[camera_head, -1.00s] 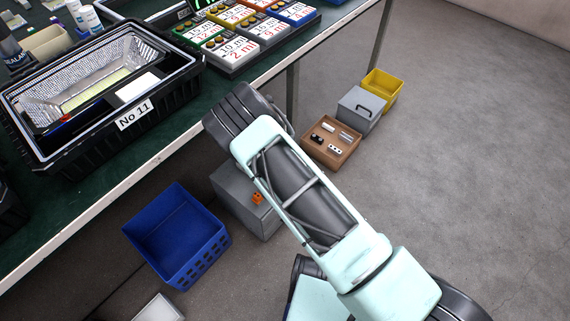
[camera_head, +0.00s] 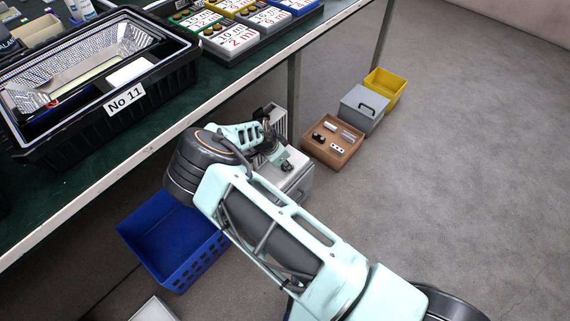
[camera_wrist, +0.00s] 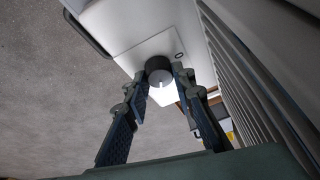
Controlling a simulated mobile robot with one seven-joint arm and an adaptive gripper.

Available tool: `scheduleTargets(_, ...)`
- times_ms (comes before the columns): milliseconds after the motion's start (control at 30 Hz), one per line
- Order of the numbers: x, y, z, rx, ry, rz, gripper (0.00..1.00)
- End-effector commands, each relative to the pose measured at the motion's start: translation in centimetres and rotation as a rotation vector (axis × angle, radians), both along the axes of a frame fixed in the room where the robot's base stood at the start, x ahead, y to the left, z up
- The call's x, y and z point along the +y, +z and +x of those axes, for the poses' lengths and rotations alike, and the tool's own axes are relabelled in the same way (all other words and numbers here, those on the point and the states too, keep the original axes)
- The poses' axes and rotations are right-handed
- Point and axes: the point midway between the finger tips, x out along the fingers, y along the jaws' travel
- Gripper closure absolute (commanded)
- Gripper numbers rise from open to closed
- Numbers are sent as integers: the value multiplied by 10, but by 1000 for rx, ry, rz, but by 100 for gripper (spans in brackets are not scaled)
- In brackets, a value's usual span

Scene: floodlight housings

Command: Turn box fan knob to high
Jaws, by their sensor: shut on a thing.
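The box fan's control panel (camera_wrist: 140,45) is pale and shows in the wrist view, with a round dark knob (camera_wrist: 158,66) bearing a short white line. My gripper (camera_wrist: 166,90) has its two fingers on either side of the knob, shut on it. The line points down in the picture, towards the gripper's palm. The fan's slatted grille (camera_wrist: 258,90) runs along the right of the wrist view. In the head view my gripper (camera_head: 283,162) is at the fan, beneath the table's edge; the knob cannot be made out there.
A blue crate (camera_head: 170,240) stands on the floor left of my arm. A brown tray with small parts (camera_head: 318,153), a grey box (camera_head: 360,108) and a yellow bin (camera_head: 385,90) stand to the right. The green table (camera_head: 140,155) overhangs. Open floor lies right.

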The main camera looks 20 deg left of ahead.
Motion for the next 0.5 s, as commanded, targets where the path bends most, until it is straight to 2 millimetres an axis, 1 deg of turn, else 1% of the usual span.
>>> scheduleTargets(33, 2, -2, -2, 4, -1, 2, 100)
scheduleTargets(333, 2, -2, -3, 5, -1, 3, 100)
scheduleTargets(367, 2, -2, -3, 5, -1, 3, 73)
scheduleTargets(500, 1, -2, -2, 4, -1, 2, 59)
